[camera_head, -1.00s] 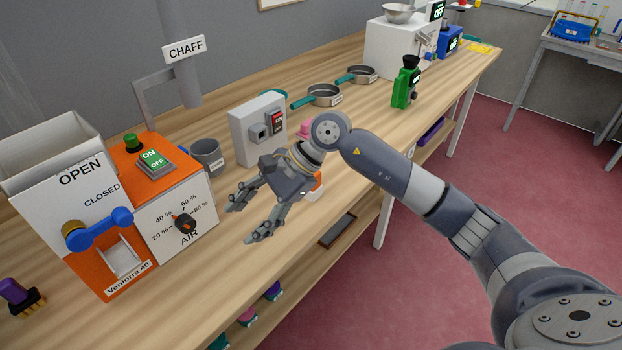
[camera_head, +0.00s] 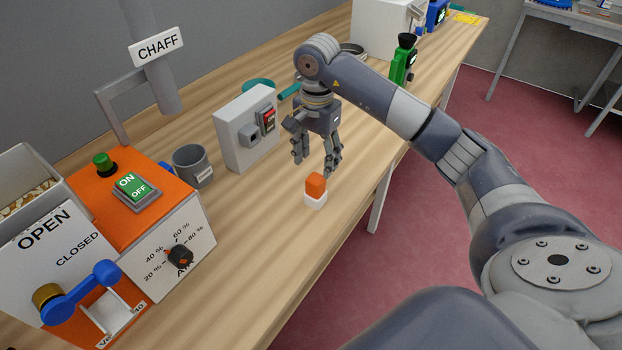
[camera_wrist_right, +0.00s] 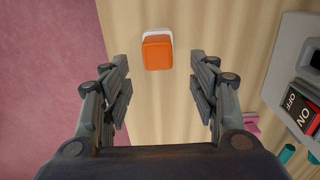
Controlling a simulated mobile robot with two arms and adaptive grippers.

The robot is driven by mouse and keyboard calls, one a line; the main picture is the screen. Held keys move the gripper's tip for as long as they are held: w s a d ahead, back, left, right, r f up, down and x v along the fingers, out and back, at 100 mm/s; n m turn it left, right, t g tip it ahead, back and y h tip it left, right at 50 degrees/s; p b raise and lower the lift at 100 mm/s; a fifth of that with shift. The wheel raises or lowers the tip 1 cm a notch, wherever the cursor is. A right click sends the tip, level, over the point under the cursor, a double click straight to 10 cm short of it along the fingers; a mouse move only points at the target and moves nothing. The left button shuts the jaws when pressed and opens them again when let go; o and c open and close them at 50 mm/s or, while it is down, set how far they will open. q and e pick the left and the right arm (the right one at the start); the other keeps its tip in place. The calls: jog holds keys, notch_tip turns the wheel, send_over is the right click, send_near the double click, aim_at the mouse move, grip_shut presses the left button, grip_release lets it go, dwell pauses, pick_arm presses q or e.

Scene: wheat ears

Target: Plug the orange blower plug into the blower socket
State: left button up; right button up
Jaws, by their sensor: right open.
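The orange plug (camera_head: 315,186) stands on its white base (camera_head: 315,201) near the front edge of the bench. In the right wrist view the orange plug (camera_wrist_right: 157,55) lies ahead, between the lines of the two fingers and beyond their tips. My right gripper (camera_head: 315,167) is open and empty, pointing down just behind the plug and apart from it. Its spread fingers also show in the right wrist view (camera_wrist_right: 160,80). The grey socket box (camera_head: 243,130) stands behind and left, with a dark socket and a red switch on its front. My left gripper is not in view.
The orange blower machine (camera_head: 140,220) stands at the left, with a grey cup (camera_head: 191,164) beside it. A green device (camera_head: 402,62) stands farther back on the bench. Bare bench lies left of and in front of the plug.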

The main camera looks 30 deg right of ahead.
aim_at(316, 179)
jog(key=f, duration=0.2)
jog(key=shift+s+f+p, duration=0.3)
jog(key=shift+f, duration=0.05)
jog(key=shift+w+a+f, duration=0.1)
jog(key=shift+f, duration=0.15)
notch_tip(316, 179, down, 4)
jog(key=p, duration=0.2)
jog(key=shift+a+p, duration=0.1)
jog(key=shift+p, duration=0.25)
jog(key=shift+f, duration=0.45)
jog(key=shift+c, duration=0.2)
jog(key=c, duration=0.9)
jog(key=shift+c, duration=1.2)
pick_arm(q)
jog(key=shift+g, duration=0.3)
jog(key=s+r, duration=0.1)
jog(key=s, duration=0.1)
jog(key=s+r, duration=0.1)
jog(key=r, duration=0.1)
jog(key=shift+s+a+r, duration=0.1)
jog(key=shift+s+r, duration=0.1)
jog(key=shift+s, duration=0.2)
